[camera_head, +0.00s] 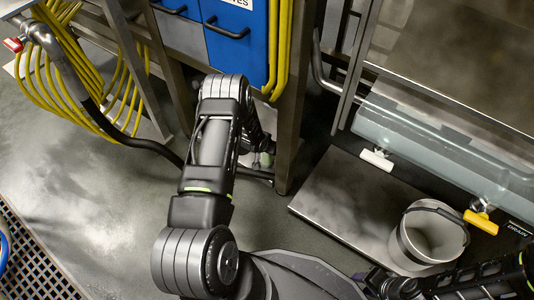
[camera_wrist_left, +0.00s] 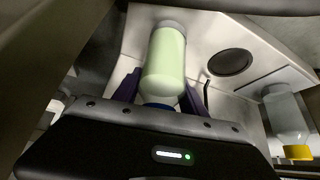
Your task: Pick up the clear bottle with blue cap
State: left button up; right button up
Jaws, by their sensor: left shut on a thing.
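In the left wrist view, the bottle (camera_wrist_left: 166,60) has a pale green, see-through body and a blue cap (camera_wrist_left: 160,103). The cap end points toward my left gripper (camera_wrist_left: 158,97). Its two dark purple fingers lie on either side of the bottle's cap end and are shut on it. In the head view my left arm reaches up to the cabinet's foot, and the arm itself mostly hides the gripper and the bottle. My right gripper (camera_head: 392,287) is at the bottom edge, right of centre; its fingers are too unclear to read.
A bottle with a yellow cap (camera_wrist_left: 299,152) is at the right of the left wrist view, near a pale panel with a dark round opening (camera_wrist_left: 230,62). A grey bucket (camera_head: 405,246) stands on a flat plate (camera_head: 330,200). Yellow hoses (camera_head: 70,90) hang at left.

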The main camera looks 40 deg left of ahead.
pick_arm(q)
jog(key=shift+r, duration=0.2)
grip_shut()
jog(key=shift+s+r+p, duration=0.2)
jog(key=shift+r+p, duration=0.25)
jog(key=shift+p, duration=0.2)
notch_tip(320, 180, up, 6)
jog(key=p, duration=0.2)
jog(key=shift+r+p, duration=0.1)
jog(key=shift+p, duration=0.3)
jog(key=s+p, duration=0.4)
jog(key=s, duration=1.5)
jog(key=shift+s+d+f, duration=0.2)
jog(key=shift+s, duration=0.15)
